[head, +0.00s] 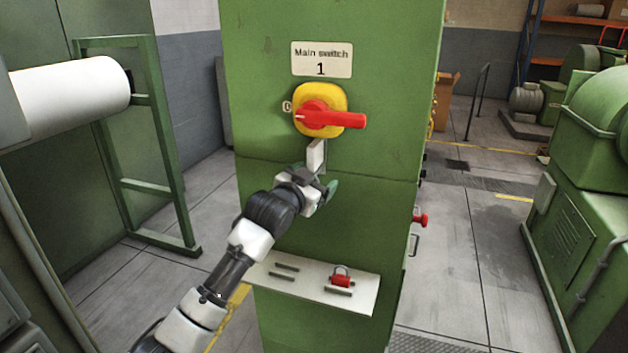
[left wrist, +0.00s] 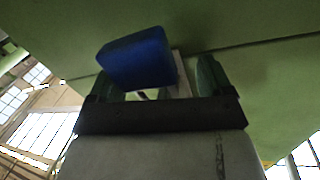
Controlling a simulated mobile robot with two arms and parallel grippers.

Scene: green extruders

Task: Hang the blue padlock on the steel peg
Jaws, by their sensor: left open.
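The blue padlock (left wrist: 137,58) shows in the left wrist view as a dark blue block in front of my fingers, tilted. A bit of its shackle seems to show below it. In the head view I cannot make it out; my left gripper (head: 318,183) covers that spot on the green cabinet (head: 370,190). My left gripper is open, its green fingers on either side behind the padlock in the left wrist view. I cannot tell whether the padlock touches a finger or hangs on anything. I cannot make out the steel peg. My right gripper is not in view.
A yellow switch with a red handle (head: 345,120) and a pale tag (head: 317,155) are just above my left gripper. A light shelf (head: 362,300) below carries a red padlock (head: 341,281).

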